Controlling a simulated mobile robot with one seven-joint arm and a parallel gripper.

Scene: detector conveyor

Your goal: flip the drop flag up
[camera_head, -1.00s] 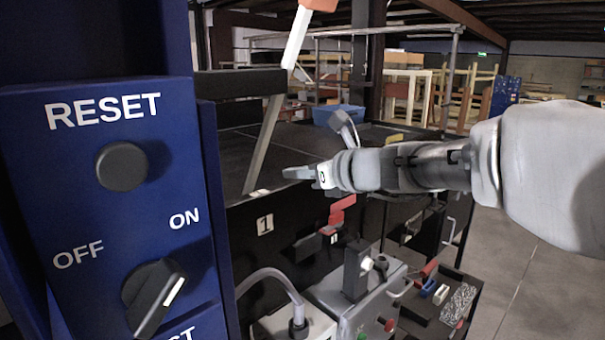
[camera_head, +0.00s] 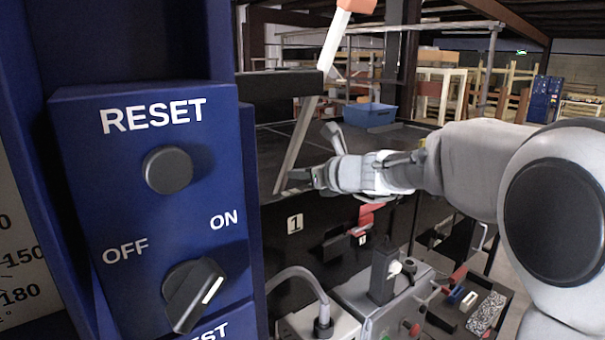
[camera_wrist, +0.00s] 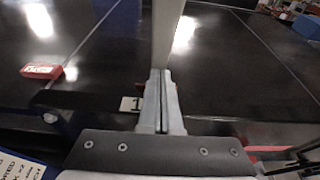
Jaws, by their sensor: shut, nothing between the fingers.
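A long pale post (camera_head: 301,145) with an orange top (camera_head: 357,5) leans up and to the right beside the dark conveyor. It looks like the drop flag, though no label on it is readable. My gripper (camera_head: 293,179) is shut and empty at the lower end of the post. In the wrist view, the post (camera_wrist: 165,32) rises just past my closed fingertips (camera_wrist: 160,76). I cannot tell whether they touch it. A red bracket (camera_head: 366,217) sits on the conveyor's side below my wrist.
A blue panel (camera_head: 125,185) with a RESET button (camera_head: 167,170) and an OFF/ON knob (camera_head: 194,294) stands close on the left. A grey box with a plug (camera_head: 321,325) is below. A red labelled block (camera_wrist: 42,71) lies to the left in the wrist view.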

